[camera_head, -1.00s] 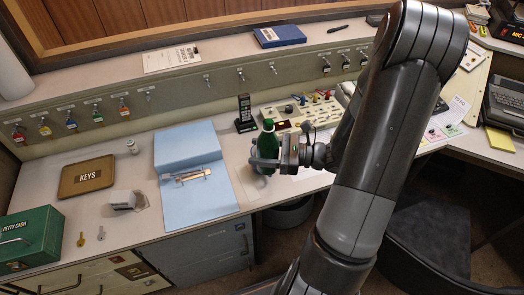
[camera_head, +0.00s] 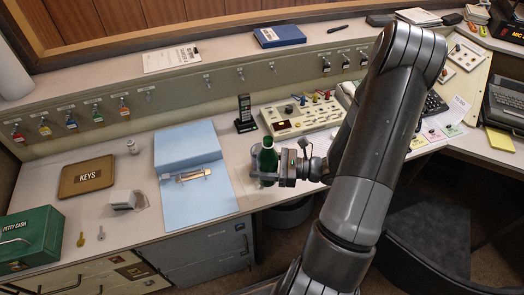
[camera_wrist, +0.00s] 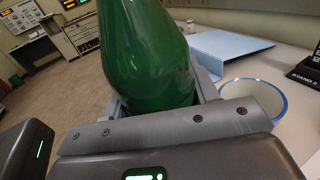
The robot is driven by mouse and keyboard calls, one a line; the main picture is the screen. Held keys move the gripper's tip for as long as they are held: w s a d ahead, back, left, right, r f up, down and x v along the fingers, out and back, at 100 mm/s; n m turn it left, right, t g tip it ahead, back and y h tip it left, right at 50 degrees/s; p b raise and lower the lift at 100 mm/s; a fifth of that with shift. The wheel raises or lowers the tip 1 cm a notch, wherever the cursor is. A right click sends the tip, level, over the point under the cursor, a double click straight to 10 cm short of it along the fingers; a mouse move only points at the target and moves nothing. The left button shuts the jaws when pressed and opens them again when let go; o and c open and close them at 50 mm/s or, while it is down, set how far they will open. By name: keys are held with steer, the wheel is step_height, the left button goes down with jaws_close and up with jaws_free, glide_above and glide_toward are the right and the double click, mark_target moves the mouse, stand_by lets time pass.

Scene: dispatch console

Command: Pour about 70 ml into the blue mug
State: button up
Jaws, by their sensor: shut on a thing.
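My gripper (camera_head: 265,178) is shut on a green bottle (camera_head: 267,157), which stands about upright between the fingers near the desk's front edge. The bottle fills the upper middle of the wrist view (camera_wrist: 148,55); its neck is cut off there. A mug with a blue rim and pale inside (camera_wrist: 256,92) stands on the desk to the right of the bottle in the wrist view, apart from it. In the head view the mug is mostly hidden behind the bottle. I cannot tell the liquid levels.
A blue binder (camera_head: 200,188) lies left of my gripper. A black handset (camera_head: 244,115) on a stand and a control panel (camera_head: 300,115) are behind. A key tray (camera_head: 66,188) and green cash box (camera_head: 30,240) are further left.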

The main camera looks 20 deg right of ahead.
mark_target(262, 183)
steer(key=shift+f+m+h, duration=0.3)
steer(key=shift+f+m, duration=0.7)
steer(key=shift+f, duration=0.4)
steer(key=shift+s+r+m, duration=0.1)
steer(key=shift+m, duration=0.7)
steer(key=m, duration=0.1)
steer(key=m+g, duration=0.1)
steer(key=m, duration=0.1)
steer(key=shift+f+g+h, duration=0.25)
steer(key=shift+g+h, duration=0.05)
steer(key=shift+h, duration=0.1)
steer(key=shift+s+f+m, duration=0.1)
steer(key=shift+s+m, duration=0.1)
steer(key=shift+m, duration=0.4)
steer(key=shift+s+a+f+m+g, duration=0.1)
steer(key=shift+s+f+m+g, duration=0.25)
steer(key=shift+f, duration=0.2)
steer(key=shift+s+a+f+m+g, duration=0.1)
steer(key=shift+s+f+m+g, duration=0.1)
steer(key=shift+f+m, duration=0.3)
steer(key=shift+s+f+m, duration=0.35)
steer(key=shift+m, duration=0.3)
steer(key=shift+s+r+m+g, duration=0.2)
steer(key=shift+r+m+g, duration=0.3)
steer(key=shift+m, duration=0.2)
steer(key=shift+w+r+m+g, duration=0.3)
steer(key=shift+r+m, duration=0.2)
steer(key=shift+r, duration=0.2)
steer(key=shift+m, duration=0.3)
